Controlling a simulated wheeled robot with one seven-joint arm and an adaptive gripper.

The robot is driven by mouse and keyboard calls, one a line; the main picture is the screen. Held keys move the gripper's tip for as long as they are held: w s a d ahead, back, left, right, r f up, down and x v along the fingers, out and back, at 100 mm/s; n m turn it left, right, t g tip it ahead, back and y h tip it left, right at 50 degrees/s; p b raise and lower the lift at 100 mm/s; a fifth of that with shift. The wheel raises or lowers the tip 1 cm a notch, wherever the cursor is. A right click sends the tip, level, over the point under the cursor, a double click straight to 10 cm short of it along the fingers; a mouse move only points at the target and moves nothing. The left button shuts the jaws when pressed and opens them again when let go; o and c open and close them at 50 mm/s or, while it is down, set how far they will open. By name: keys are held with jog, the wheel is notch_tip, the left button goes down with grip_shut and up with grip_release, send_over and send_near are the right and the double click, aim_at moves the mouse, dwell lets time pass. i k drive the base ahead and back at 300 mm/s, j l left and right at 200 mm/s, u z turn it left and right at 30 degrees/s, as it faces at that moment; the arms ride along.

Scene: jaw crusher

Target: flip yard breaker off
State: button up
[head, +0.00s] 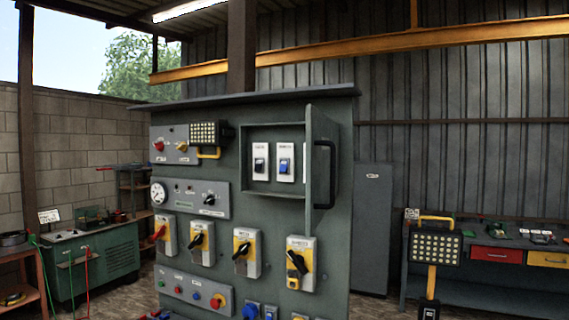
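A grey control panel (342,225) stands in the middle of the head view. A recessed breaker box (275,128) is at its upper right, with its grey door (313,150) swung open to the right. The door has a black handle (332,175). Inside the box are two white breakers side by side: the left one (260,147) has a dark switch, the right one (285,150) a blue switch. The small labels above them are too blurred to read, so I cannot tell which is the yard breaker, nor the switch positions. My gripper is not in view.
Below the box are several rotary switches (247,254) and a row of push buttons (197,294). A lamp (203,134) juts out left of the box. A grey cabinet (371,225), a floor lamp (435,247) and a workbench (490,285) stand right; a green machine (100,262) stands left.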

aim_at(258, 165)
jog(key=z, duration=0.45)
jog(key=i+j+z, duration=0.15)
jog(key=j+z, duration=0.35)
jog(key=j, duration=0.3)
jog(key=j+z, duration=0.5)
jog(key=j, duration=0.35)
jog(key=j+z, duration=0.1)
jog(key=j, duration=1.95)
jog(key=k, duration=0.1)
